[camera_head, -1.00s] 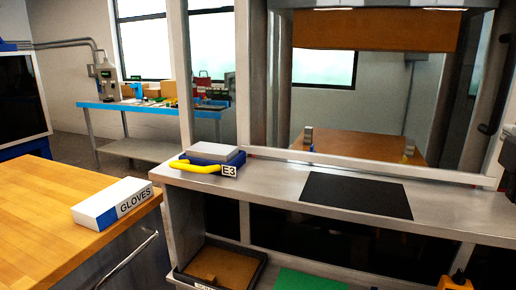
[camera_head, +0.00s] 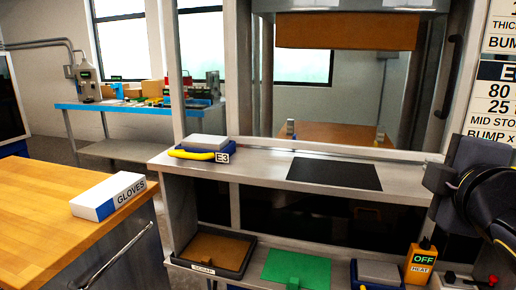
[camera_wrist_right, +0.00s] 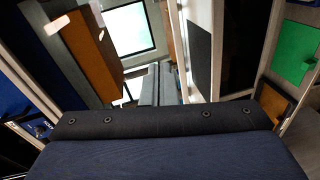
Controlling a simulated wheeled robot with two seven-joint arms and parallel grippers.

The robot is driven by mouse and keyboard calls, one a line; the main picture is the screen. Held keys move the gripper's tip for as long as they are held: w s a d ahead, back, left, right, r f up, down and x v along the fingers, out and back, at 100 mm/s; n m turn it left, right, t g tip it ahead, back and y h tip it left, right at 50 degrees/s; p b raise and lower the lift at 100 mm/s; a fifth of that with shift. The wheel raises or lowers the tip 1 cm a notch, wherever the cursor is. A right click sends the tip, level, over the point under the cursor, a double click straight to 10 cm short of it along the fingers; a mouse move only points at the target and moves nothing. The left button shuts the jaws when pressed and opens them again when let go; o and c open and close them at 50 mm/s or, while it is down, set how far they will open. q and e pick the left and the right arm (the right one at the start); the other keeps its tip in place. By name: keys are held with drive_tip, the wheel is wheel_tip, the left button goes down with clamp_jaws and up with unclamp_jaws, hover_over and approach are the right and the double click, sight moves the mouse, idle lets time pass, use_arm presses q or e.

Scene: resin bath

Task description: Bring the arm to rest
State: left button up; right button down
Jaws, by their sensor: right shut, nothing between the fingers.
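My right arm (camera_head: 478,192) shows at the right edge of the head view, dark with a yellow line, raised in front of the wall signs. My left gripper is in neither view.
A steel bench holds a black mat (camera_head: 335,173) and a blue-grey block with a yellow handle (camera_head: 198,155) beside the E3 label. Below are a brown-lined tray (camera_head: 215,250), a green sheet (camera_head: 298,266) and an orange heat box (camera_head: 420,265) reading OFF. A gloves box (camera_head: 108,196) lies on the wooden table.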

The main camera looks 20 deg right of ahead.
drive_tip(key=w+a+f+m+g+y, duration=0.2)
drive_tip(key=a+f+y, duration=0.1)
drive_tip(key=f, duration=0.6)
drive_tip(key=w+a+f+m+g+y, duration=0.1)
drive_tip(key=a+f+y, duration=0.25)
drive_tip(key=f, duration=0.45)
drive_tip(key=s+a+f+m+g+y, duration=0.2)
drive_tip(key=a+f+m+y, duration=0.15)
drive_tip(key=a+f, duration=0.4)
drive_tip(key=s+a+f+m+g+y, duration=0.25)
drive_tip(key=a+f+m, duration=0.25)
drive_tip(key=f, duration=0.5)
wheel_tip(320, 180, up, 19)
drive_tip(key=p, duration=1.8)
drive_tip(key=shift+s+f, duration=0.15)
drive_tip(key=shift+s, duration=0.05)
